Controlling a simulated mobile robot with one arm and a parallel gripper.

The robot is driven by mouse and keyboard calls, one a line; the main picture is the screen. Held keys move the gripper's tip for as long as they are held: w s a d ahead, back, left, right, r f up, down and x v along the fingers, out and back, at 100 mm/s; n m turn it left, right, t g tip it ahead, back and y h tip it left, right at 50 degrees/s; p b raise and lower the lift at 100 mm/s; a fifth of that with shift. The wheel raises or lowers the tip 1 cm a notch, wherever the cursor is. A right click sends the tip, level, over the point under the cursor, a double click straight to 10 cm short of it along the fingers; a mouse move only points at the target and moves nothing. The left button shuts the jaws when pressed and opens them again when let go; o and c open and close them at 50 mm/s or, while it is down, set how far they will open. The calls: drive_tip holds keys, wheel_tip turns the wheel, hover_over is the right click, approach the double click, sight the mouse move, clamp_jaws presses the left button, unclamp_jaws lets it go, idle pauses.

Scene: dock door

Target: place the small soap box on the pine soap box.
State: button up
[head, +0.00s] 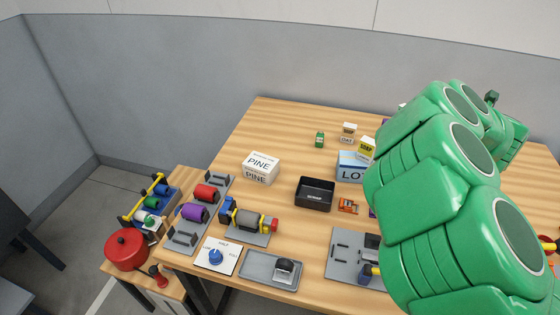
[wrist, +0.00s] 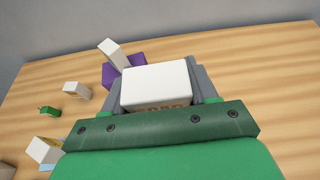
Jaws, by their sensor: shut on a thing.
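The pine soap box (head: 260,167) is a white box marked PINE, lying on the wooden table left of the black tray in the head view. In the wrist view my gripper (wrist: 160,88) is shut on a white-topped box (wrist: 160,80) with partly cut-off lettering on its tan front, which I take for the small soap box. Grey fingers stand on both sides of it. The held box is well away from the pine soap box, which I cannot make out in the wrist view.
A black tray (head: 315,194) stands right of the pine box. A small green item (head: 319,139) and an OAT box (head: 347,140) stand behind. Motors on grey plates (head: 184,238) line the front left. Table behind the pine box is clear.

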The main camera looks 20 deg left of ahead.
wheel_tip(320, 180, up, 5)
drive_tip(key=s+a+n+g+y, duration=0.1)
drive_tip(key=s+a+n+y, duration=0.15)
drive_tip(key=a, duration=0.65)
drive_tip(key=s+a+n+g+y, duration=0.1)
drive_tip(key=a+n+g+y, duration=0.15)
drive_tip(key=a, duration=0.75)
drive_tip(key=s+a+n+g+y, duration=0.1)
drive_tip(key=s+a+n+y, duration=0.2)
drive_tip(key=a, duration=0.6)
drive_tip(key=s+a+n+g+y, duration=0.5)
drive_tip(key=s+a+n+g, duration=0.4)
drive_tip(key=s+a, duration=1.15)
hover_over(256, 160)
drive_tip(key=shift+s+f, duration=0.15)
drive_tip(key=shift+f, duration=9.1)
